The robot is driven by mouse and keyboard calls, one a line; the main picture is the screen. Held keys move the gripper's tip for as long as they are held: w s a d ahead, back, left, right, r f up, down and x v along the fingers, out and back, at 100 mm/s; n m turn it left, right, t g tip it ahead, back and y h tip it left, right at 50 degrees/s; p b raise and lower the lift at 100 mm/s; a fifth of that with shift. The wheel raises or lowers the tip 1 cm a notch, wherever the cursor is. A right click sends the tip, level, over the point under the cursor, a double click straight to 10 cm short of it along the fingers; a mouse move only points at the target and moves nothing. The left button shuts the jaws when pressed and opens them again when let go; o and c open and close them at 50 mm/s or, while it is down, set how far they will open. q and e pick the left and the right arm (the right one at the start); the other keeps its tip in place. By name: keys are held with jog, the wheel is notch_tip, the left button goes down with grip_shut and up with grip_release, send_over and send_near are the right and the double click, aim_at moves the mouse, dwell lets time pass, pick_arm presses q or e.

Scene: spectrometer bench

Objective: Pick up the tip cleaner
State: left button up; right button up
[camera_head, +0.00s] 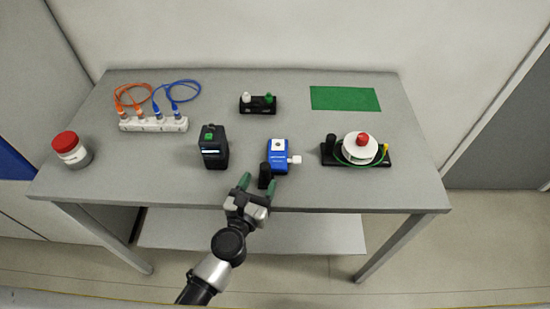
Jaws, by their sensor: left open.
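No label marks the tip cleaner, so I cannot be sure which thing it is. A small blue box (277,155) with a white knob on its right side sits near the front middle of the table, and a short black post (264,176) stands at its front left. Either could be the tip cleaner, or the two could be one thing. My left gripper (258,184) is open at the table's front edge. Its green fingertips point toward the black post, which shows between and just beyond them. I cannot tell whether they touch it. My right gripper is not in view.
A white spool on a black base (358,150) is at right.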

aim_at(268, 163)
pick_arm(q)
jog(key=x, duration=0.7)
jog(key=shift+w+f, duration=0.25)
jog(key=shift+f, duration=0.05)
jog(key=shift+s+a+r, duration=0.1)
jog(key=shift+c, duration=0.6)
grip_shut()
